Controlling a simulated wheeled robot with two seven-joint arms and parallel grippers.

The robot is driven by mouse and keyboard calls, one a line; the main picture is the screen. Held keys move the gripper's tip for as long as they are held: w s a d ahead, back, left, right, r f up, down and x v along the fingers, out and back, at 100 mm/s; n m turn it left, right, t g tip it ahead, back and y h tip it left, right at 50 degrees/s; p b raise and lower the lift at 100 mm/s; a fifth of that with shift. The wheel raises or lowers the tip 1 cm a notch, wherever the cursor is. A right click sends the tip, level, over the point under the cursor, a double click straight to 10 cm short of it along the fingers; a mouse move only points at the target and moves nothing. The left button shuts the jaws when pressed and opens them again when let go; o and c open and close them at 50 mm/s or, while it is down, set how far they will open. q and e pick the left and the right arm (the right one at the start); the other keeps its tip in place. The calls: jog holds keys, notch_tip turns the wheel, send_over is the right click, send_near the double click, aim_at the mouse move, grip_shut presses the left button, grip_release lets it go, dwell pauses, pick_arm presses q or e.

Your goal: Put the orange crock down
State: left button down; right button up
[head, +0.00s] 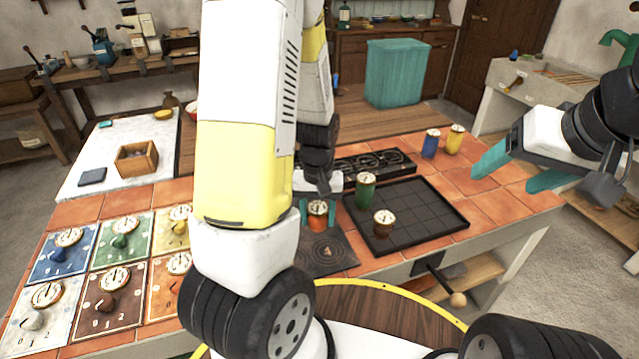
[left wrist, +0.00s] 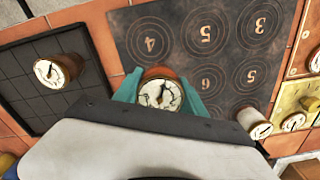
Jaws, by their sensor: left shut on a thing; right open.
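The orange crock (head: 317,222) has a round dial on its top and stands upright between the teal fingers of my left gripper (head: 317,211). In the left wrist view its dial top (left wrist: 160,94) shows between the fingers (left wrist: 162,92), which are shut on it. My right gripper (head: 518,171) is open and empty, at the right above the tiled counter's edge.
A black gridded tray (head: 455,222) is beside the mat, with a green crock (head: 366,190) and a brown crock (head: 383,223) on it. Blue (head: 431,144) and yellow (head: 454,139) crocks stand behind. Coloured dial panels (head: 122,240) lie left. Tiles right of the tray are clear.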

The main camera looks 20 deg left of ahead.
pick_arm(q)
jog(key=shift+w+a, duration=0.1)
jog(key=shift+a, duration=0.25)
jog(key=w+a, duration=0.2)
jog(key=w, duration=0.2)
jog(key=w+a+f, duration=0.1)
jog(key=w+a, duration=0.2)
jog(key=w, duration=0.1)
jog(key=w+a, duration=0.3)
jog(key=w, duration=0.2)
jog(key=shift+f, duration=0.25)
jog(key=shift+s+f, duration=0.1)
jog(key=shift+f, duration=1.65)
jog(key=shift+f, duration=0.15)
jog(key=c, duration=0.7)
grip_release()
jog(key=shift+o, duration=0.2)
